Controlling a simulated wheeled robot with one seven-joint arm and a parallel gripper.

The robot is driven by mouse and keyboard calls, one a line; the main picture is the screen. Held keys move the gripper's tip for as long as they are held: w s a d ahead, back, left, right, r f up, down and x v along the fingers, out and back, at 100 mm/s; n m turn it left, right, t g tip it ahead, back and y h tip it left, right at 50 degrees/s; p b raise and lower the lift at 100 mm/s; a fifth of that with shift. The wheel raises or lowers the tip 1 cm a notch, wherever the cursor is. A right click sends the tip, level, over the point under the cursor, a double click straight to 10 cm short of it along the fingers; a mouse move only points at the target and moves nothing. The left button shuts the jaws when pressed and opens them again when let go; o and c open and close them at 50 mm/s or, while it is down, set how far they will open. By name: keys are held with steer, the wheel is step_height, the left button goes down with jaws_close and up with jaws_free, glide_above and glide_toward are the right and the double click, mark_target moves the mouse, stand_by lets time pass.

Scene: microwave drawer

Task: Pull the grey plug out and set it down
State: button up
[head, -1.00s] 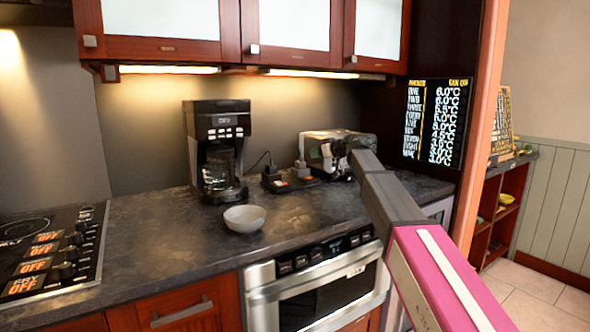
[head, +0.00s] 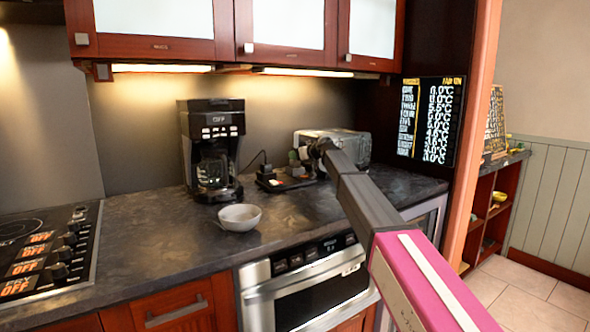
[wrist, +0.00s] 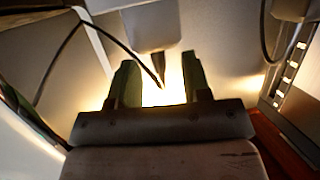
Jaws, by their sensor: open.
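A pale grey plug (wrist: 150,27) shows at the top of the wrist view, with a dark tapered cord end pointing down between my fingers. My gripper (wrist: 157,68) is open, with one greenish finger on each side of this cord end; I see no clear contact. In the head view my gripper (head: 305,153) is above the right part of the dark power strip (head: 285,183), in front of the toaster. The plug itself is too small and too covered there to make out.
A black coffee maker (head: 212,150) stands left of the strip, and a light bowl (head: 239,217) sits in front of it. The metal toaster (head: 352,143) is close behind my gripper. A thin dark cord (wrist: 65,55) runs at the left of the wrist view.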

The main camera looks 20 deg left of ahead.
jaws_close()
steer(key=shift+r, duration=0.15)
